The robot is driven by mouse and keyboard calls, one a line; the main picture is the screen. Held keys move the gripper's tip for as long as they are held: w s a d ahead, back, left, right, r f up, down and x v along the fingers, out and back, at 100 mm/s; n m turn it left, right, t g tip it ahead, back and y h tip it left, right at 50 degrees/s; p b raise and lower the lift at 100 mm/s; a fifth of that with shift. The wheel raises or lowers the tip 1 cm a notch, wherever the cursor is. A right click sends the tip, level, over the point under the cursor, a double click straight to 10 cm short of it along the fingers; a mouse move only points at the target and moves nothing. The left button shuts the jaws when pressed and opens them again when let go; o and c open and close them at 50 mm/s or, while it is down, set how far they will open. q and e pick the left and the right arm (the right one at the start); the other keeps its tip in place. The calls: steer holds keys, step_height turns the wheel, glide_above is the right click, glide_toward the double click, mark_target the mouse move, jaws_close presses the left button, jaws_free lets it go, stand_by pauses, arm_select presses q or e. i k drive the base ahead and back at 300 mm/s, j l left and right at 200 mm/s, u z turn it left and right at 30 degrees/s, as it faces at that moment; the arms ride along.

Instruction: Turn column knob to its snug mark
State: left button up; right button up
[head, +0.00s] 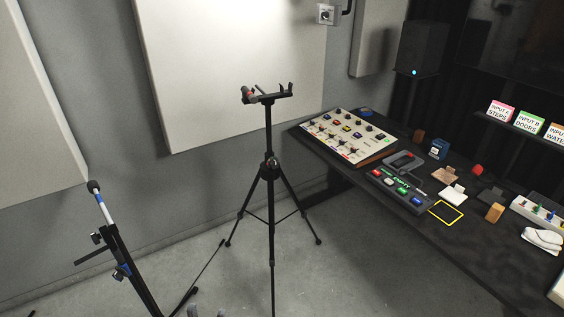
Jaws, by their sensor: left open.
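A black tripod (269,210) stands upright on the floor in mid-view, with a cradle (267,95) on top. A small dark collar with a knob-like part (270,165) sits on its column where the legs meet. I cannot make out a snug mark or the knob's setting. A second black stand (124,262) at the lower left leans, with knob-like clamps and blue bands. The grey tips of my left gripper (206,311) just show at the bottom edge, open, below and left of the tripod and apart from it. My right gripper is not in view.
A dark table (472,267) on the right holds a mixer panel (345,136), a button box (403,190), a yellow outlined square (446,213) and several small items. The tripod's legs spread over the grey floor. Padded panels line the wall behind.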

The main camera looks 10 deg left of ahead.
mark_target(274, 164)
steer(key=i+l+u, duration=0.15)
steer(key=i+l, duration=0.15)
steer(key=i, duration=0.25)
steer(key=i+l+u, duration=0.15)
steer(key=i+l, duration=0.25)
steer(key=i, duration=0.15)
steer(key=i+j+u, duration=0.2)
steer(key=i, duration=0.75)
